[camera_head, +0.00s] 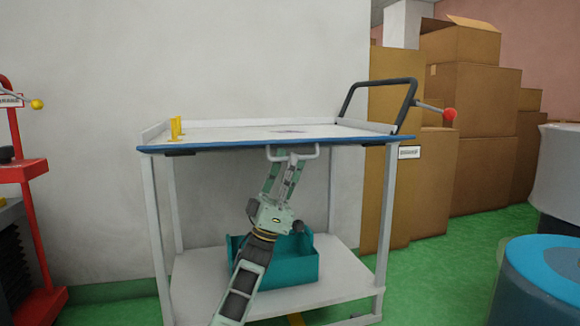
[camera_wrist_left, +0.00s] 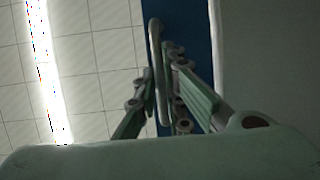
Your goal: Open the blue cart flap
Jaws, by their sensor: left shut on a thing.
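The cart has a light top with a blue flap (camera_head: 225,145) showing as a thin, roughly level strip along its front edge. A pale bar handle (camera_head: 309,154) sits just under the blue edge near the middle. My left gripper (camera_head: 286,158) reaches up from below and is shut on this handle. In the left wrist view the handle (camera_wrist_left: 155,38) runs between the two fingers of the left gripper (camera_wrist_left: 160,95), with the blue flap (camera_wrist_left: 188,28) behind it. The fingers partly hide the handle. My right gripper is not in view.
A teal bin (camera_head: 300,268) stands on the cart's lower shelf (camera_head: 335,268), behind my left arm. A black push bar (camera_head: 378,82) rises at the cart's right end. Cardboard boxes (camera_head: 470,140) are at right, a blue drum (camera_head: 545,285) at front right, a red stand (camera_head: 25,172) at left.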

